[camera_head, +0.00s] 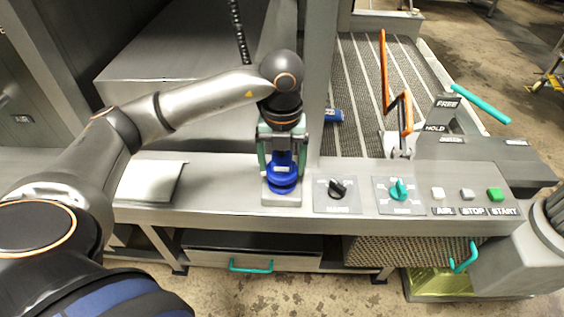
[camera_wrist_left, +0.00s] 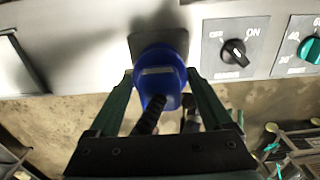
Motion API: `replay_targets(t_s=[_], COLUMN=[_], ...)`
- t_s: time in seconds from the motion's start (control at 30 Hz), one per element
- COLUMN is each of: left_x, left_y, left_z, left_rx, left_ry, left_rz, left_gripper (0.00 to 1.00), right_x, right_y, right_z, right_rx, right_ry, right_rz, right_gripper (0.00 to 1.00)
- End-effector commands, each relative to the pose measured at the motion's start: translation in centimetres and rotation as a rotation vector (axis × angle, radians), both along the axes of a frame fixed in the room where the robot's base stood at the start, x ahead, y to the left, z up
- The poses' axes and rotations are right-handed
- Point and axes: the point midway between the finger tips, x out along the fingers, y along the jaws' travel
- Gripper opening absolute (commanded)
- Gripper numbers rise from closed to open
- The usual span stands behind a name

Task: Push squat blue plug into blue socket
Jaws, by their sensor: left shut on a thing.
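My left gripper (camera_head: 281,160) points down over the front ledge of the console. It is shut on the squat blue plug (camera_head: 283,158), whose dark cable (camera_wrist_left: 149,114) runs back between the fingers in the left wrist view. The plug (camera_wrist_left: 160,78) fills the space between the two green fingers there. Directly below the plug in the head view is the blue socket (camera_head: 282,185) on its small grey base. The plug sits right over the socket, and I cannot tell how deep it is in. The plug hides most of the socket in the wrist view. My right gripper is not in view.
Right of the socket are a black knob (camera_head: 337,188), a teal knob (camera_head: 400,189) and several push buttons (camera_head: 467,194). A flat grey plate (camera_head: 150,181) lies to the left. Behind stand a grey post and an orange lever (camera_head: 385,75). Another blue object (camera_head: 334,115) lies behind the ledge.

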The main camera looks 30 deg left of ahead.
Motion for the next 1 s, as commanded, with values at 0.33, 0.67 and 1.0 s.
replay_targets(t_s=[0.33,0.67,1.0], left_x=[0.0,0.0,0.0], left_y=[0.0,0.0,0.0], left_z=[-0.2,-0.9,-1.3], left_rx=[0.001,0.000,0.000], left_ry=[-0.001,0.000,0.000], left_rz=[0.000,0.000,0.000], left_gripper=[0.35,0.35,0.95], right_x=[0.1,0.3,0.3], right_y=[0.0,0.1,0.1], right_z=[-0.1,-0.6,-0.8], right_rx=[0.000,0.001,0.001], right_ry=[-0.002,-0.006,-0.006], right_rz=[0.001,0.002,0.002], right_gripper=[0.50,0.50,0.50])
